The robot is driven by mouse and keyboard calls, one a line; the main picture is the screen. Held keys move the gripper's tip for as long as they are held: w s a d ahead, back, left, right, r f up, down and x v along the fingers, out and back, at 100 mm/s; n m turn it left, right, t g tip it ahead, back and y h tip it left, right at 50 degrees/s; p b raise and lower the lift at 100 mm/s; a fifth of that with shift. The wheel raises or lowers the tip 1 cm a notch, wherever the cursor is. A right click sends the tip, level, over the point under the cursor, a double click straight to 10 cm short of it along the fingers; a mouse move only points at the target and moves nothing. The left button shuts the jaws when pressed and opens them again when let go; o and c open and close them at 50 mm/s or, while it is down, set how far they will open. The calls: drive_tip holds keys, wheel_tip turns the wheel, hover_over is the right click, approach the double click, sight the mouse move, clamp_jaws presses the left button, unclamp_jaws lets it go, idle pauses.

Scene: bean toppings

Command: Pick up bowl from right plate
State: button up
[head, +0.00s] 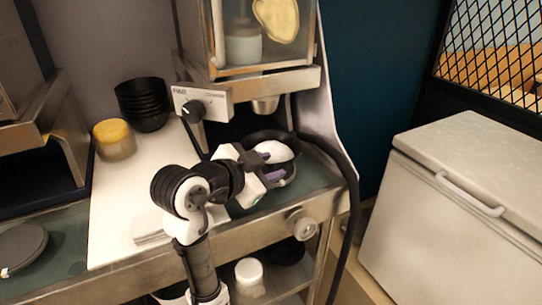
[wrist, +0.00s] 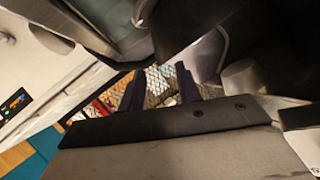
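A dark, round bowl or plate (head: 268,136) sits on the counter under the dispenser, at the right end; my gripper hides much of it, so I cannot tell bowl from plate. My gripper (head: 268,166) is in front of and over it, its two purple fingers apart. A white rounded shape (head: 277,151) shows by the fingers; I cannot tell what it is. In the wrist view, my two dark fingers (wrist: 160,88) stand apart with only a mesh background seen between them. I cannot tell whether the fingers touch the bowl.
The dispenser (head: 263,82) with a metal spout (head: 265,105) hangs close above my gripper. A dark hose (head: 347,170) runs down the right side.

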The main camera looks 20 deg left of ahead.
sight(289, 161)
drive_tip(key=shift+x, duration=1.1)
drive_tip(key=x, duration=0.1)
drive_tip(key=p+x, duration=0.1)
drive_tip(key=x, duration=0.1)
drive_tip(key=p+x, duration=0.1)
drive_tip(key=shift+w+d+r, duration=0.25)
drive_tip(key=shift+w+d, duration=0.1)
drive_tip(key=shift+w, duration=0.05)
drive_tip(key=shift+w+f, duration=0.2)
drive_tip(key=shift+w, duration=0.2)
clamp_jaws()
